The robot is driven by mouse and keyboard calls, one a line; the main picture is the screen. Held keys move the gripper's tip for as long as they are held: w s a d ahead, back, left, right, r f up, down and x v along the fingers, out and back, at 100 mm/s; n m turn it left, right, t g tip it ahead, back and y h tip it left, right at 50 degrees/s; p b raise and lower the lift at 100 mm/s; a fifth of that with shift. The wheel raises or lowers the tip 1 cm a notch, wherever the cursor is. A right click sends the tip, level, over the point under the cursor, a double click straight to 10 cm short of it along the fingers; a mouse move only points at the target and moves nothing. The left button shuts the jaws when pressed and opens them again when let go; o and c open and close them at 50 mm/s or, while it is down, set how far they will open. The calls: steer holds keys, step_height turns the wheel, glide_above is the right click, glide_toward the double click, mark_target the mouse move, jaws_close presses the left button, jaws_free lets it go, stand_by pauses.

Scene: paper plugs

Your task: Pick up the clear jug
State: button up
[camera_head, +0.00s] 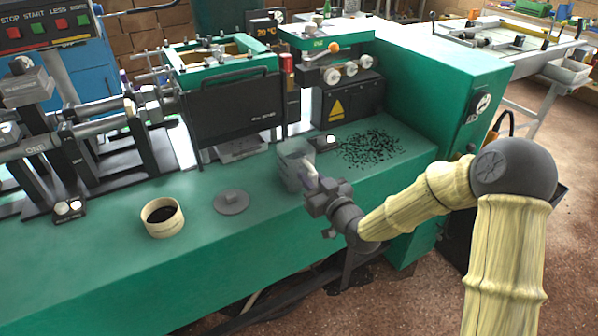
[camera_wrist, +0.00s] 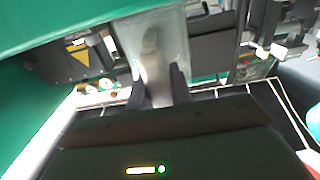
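The clear jug (camera_head: 293,163) is a grey, see-through vessel standing near the front edge of the green machine bench. My gripper (camera_head: 312,182) is at the jug's front right side, by its pale handle (camera_head: 309,168). In the wrist view the jug (camera_wrist: 172,32) is at the top middle. Its handle (camera_wrist: 154,72) comes down between the two dark fingers of my gripper (camera_wrist: 158,88). The fingers look close to the handle on both sides; whether they press on it cannot be told. The jug's base is partly hard to make out.
A cream bowl with dark contents (camera_head: 163,217) and a grey round lid (camera_head: 231,201) sit left of the jug on the bench (camera_head: 110,270). Dark pellets (camera_head: 370,148) are scattered to the right. A black machine panel (camera_head: 235,110) stands behind.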

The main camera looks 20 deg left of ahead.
jaws_close()
step_height(320, 180, up, 10)
steer(key=shift+r+p, duration=0.1)
steer(key=shift+p, duration=0.85)
steer(key=shift+d, duration=0.1)
